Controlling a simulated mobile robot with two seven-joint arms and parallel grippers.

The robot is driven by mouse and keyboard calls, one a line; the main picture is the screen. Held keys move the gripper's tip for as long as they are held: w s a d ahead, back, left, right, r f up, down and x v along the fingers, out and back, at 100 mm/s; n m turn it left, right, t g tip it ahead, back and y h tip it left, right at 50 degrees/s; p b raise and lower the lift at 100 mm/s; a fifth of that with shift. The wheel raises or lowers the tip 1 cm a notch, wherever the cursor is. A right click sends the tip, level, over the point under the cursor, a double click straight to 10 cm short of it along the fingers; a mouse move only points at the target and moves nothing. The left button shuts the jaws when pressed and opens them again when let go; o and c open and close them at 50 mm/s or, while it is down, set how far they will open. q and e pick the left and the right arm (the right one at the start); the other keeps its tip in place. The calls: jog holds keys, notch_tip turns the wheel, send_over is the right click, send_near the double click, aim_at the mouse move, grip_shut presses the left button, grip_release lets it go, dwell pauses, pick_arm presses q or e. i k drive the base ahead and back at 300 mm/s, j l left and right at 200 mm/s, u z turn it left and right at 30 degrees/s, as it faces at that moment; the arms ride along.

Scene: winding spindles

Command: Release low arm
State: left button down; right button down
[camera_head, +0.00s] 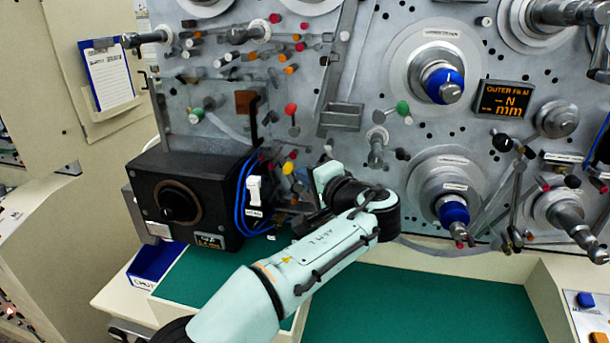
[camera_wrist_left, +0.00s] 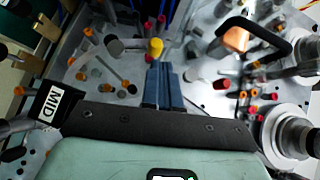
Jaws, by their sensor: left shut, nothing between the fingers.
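My left gripper shows in the wrist view (camera_wrist_left: 163,85) with its two dark blue fingers together and nothing between them. A yellow knob (camera_wrist_left: 155,47) sits just beyond the fingertips; I cannot tell whether they touch it. In the head view my left arm reaches up from the bottom to the panel, and the fingers are mostly hidden by the wrist. A yellow knob (camera_head: 288,168) shows there just left of my wrist. No part carries a label that I can read as low arm. My right gripper is in neither view.
A black box (camera_head: 185,195) with blue cables stands left of my wrist. A tag reading MID (camera_wrist_left: 58,103) is close to the gripper's left. A black handle (camera_wrist_left: 258,32) arches over an orange block at upper right. Several pegs crowd the grey panel (camera_head: 345,60). The green mat (camera_head: 430,312) is clear.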

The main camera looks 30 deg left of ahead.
aim_at(520, 166)
jog(key=k+l, duration=0.15)
jog(key=l, duration=0.25)
jog(key=k+l, duration=0.2)
jog(key=l, duration=0.15)
jog(key=k+l, duration=0.15)
jog(key=l, duration=0.25)
jog(key=k+l, duration=0.15)
jog(key=l, duration=0.25)
